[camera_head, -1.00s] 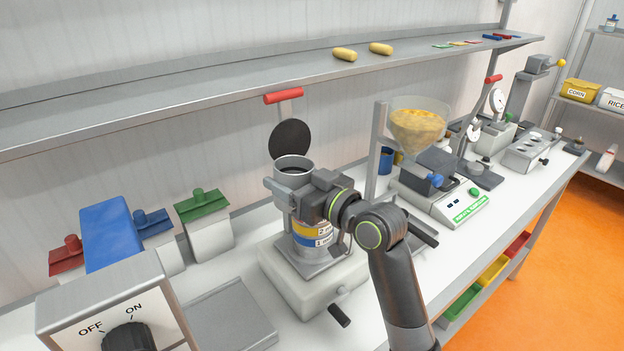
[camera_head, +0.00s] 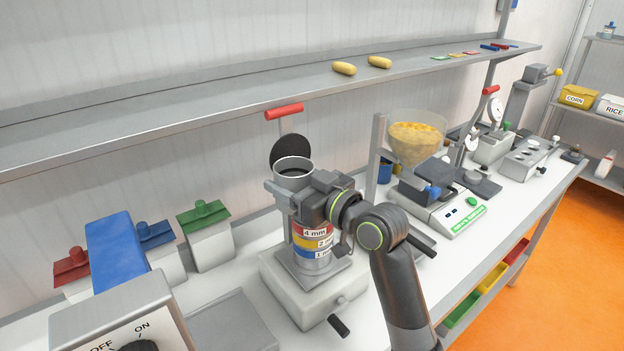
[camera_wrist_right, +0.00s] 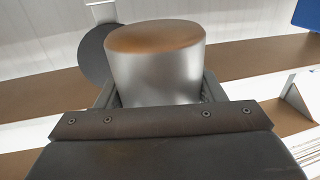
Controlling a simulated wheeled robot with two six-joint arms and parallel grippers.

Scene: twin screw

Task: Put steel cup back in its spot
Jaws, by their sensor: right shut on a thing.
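The steel cup (camera_head: 294,164) is upright, with its open rim up, in the jaws of my right gripper (camera_head: 288,192). The jaws are shut around its side. The cup is over a sieve stack (camera_head: 311,240) with red, yellow and blue bands marked in mm. The gripper hides the cup's lower part, so I cannot tell whether it touches the stack. In the right wrist view the cup (camera_wrist_right: 155,70) is a smooth grey cylinder with a brownish flat end, between the fingers. My left gripper is not in view.
The stack stands on a pale shaker base (camera_head: 290,295). A dark disc (camera_head: 290,151) and red handle (camera_head: 284,112) are behind the cup. A hopper (camera_head: 415,140) and green-labelled scale (camera_head: 450,215) stand to the right. Coloured-lid bins (camera_head: 207,235) stand left; a shelf (camera_head: 200,130) runs above.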

